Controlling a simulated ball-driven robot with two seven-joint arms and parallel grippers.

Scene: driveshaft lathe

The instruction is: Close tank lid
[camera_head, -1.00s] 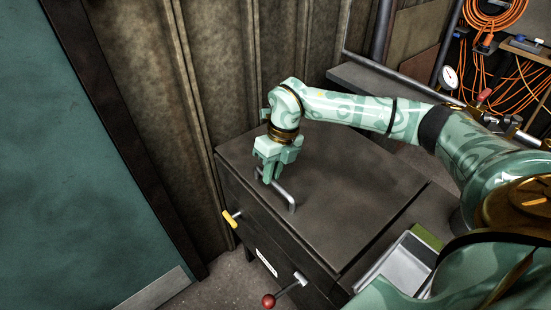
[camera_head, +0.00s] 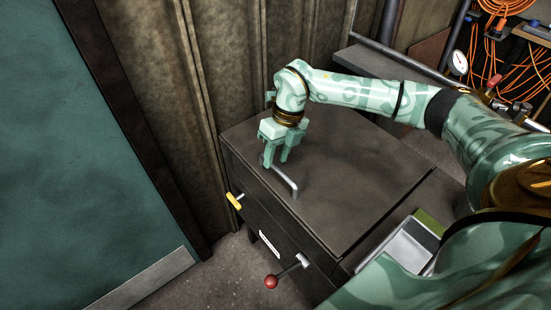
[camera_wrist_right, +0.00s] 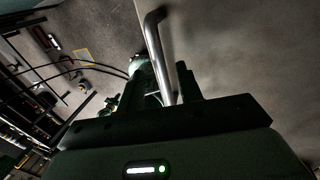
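The tank is a dark box (camera_head: 262,215) against the corrugated wall. Its dark flat lid (camera_head: 350,180) lies level over the top, with no visible gap at the edges I can see. A silver bar handle (camera_head: 286,184) stands on the lid near its front left edge; it also shows in the right wrist view (camera_wrist_right: 163,55). My right gripper (camera_head: 275,162) points down at the far end of the handle, its fingers apart. In the right wrist view the handle runs down between the fingers; contact is unclear. My left gripper is not in view.
A yellow handle (camera_head: 235,201) and a red-knobbed lever (camera_head: 272,281) stick out from the tank's front. A grey-and-green tray (camera_head: 412,245) sits at the right. A teal door (camera_head: 110,160) is at left. Orange hoses and a gauge (camera_head: 457,62) are at the back right.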

